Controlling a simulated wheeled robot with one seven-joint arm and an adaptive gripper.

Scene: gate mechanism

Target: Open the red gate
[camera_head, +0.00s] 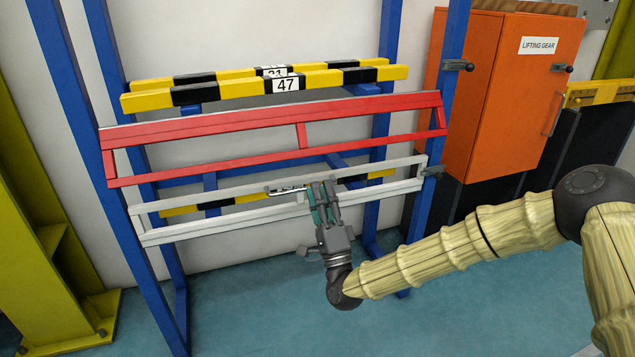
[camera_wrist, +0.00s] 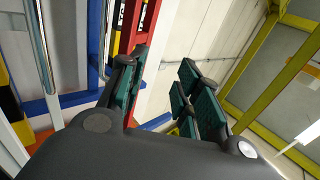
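The red gate (camera_head: 240,127) is a long horizontal frame with a short middle upright, set between blue posts. It also shows at the top of the wrist view (camera_wrist: 138,22). A pale grey gate frame (camera_head: 225,222) sits just below it, with a metal handle (camera_head: 288,190) on its upper rail. My gripper (camera_head: 323,190) is in front of the grey gate, just right of that handle and below the red gate's lower rail. In the wrist view my gripper's (camera_wrist: 158,78) green-padded fingers stand apart with nothing between them. Contact with either gate cannot be told.
Blue posts (camera_head: 80,130) stand at both sides. Yellow-and-black striped bars (camera_head: 235,92) lie behind and above, one marked 47. An orange cabinet (camera_head: 500,100) stands at the right. A yellow steel post (camera_head: 30,230) is at the left. The blue-green floor (camera_head: 250,310) in front is clear.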

